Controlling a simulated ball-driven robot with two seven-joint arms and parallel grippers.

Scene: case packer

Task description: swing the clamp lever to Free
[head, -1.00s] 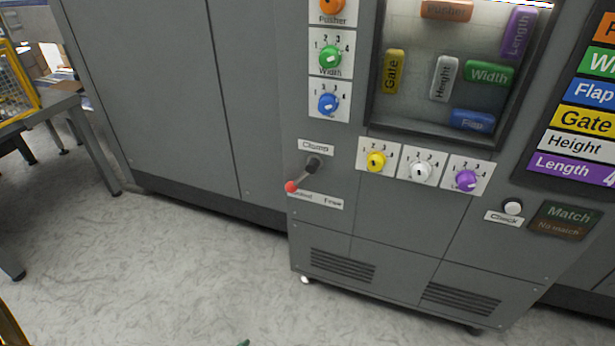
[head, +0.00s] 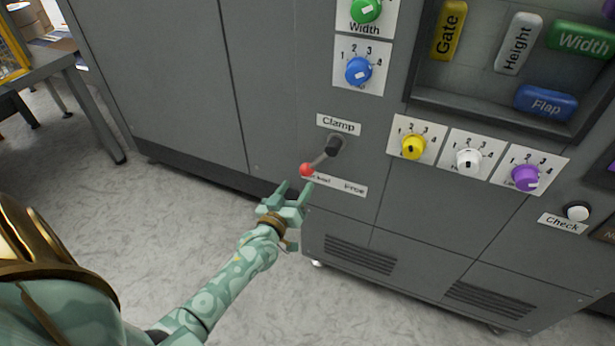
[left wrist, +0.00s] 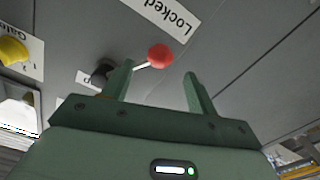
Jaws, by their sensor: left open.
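The clamp lever has a dark pivot (head: 334,145) and a red ball knob (head: 307,170) on the grey cabinet front, below the Clamp label (head: 338,125). The lever points down and left, its knob at the left end of the Locked/Free label (head: 340,186), which it partly covers. My left gripper (head: 293,188) is open and empty, just below and left of the knob. In the left wrist view the red knob (left wrist: 160,55) shows beyond and between the two open fingers (left wrist: 158,85). I cannot tell whether a finger touches the lever. My right gripper is not in view.
Yellow (head: 413,147), white (head: 468,160) and purple (head: 526,177) dials sit right of the lever, and a blue dial (head: 358,71) above it. A white Check button (head: 577,212) is further right. The floor left of the cabinet is clear near a grey table (head: 62,77).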

